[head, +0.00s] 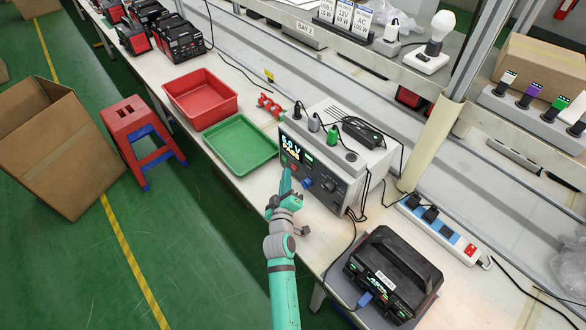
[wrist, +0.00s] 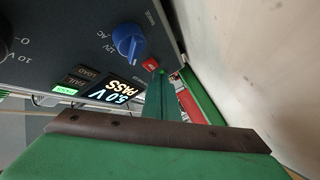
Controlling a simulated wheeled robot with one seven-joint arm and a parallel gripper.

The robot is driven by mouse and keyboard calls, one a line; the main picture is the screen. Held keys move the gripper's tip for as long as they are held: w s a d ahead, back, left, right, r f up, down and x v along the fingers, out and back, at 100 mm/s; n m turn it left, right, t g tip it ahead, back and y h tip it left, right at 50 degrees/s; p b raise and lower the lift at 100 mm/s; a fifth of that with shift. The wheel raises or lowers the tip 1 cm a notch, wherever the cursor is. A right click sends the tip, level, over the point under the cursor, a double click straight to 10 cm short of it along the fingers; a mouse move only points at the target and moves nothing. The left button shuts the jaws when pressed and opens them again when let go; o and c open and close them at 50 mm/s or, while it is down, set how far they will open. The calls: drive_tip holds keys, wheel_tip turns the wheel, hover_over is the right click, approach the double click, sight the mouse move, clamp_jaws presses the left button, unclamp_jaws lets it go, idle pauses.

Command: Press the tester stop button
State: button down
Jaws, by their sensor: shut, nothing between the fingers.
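The tester (head: 325,190) is a grey box with a dark front panel on the bench in the head view. Its display reads 5.0 V PASS, and in the wrist view the display (wrist: 115,91) appears turned over. A blue knob (wrist: 128,42) and a small red button (wrist: 151,65) sit on the panel in the wrist view. My gripper (head: 286,180) is shut and empty in front of the panel's left part. In the wrist view its green fingertips (wrist: 161,78) are right beside the red button. I cannot tell whether they touch it.
A green tray (head: 240,146) and a red tray (head: 200,96) lie left of the tester. A black power pack (head: 395,275) stands to its right, near a power strip (head: 440,228). A red stool (head: 140,140) and a cardboard box (head: 65,150) stand on the floor.

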drive_tip(key=shift+s+a, duration=0.9)
drive_tip(key=shift+a, duration=0.3)
drive_tip(key=shift+s+a, duration=0.85)
drive_tip(key=shift+a, duration=0.35)
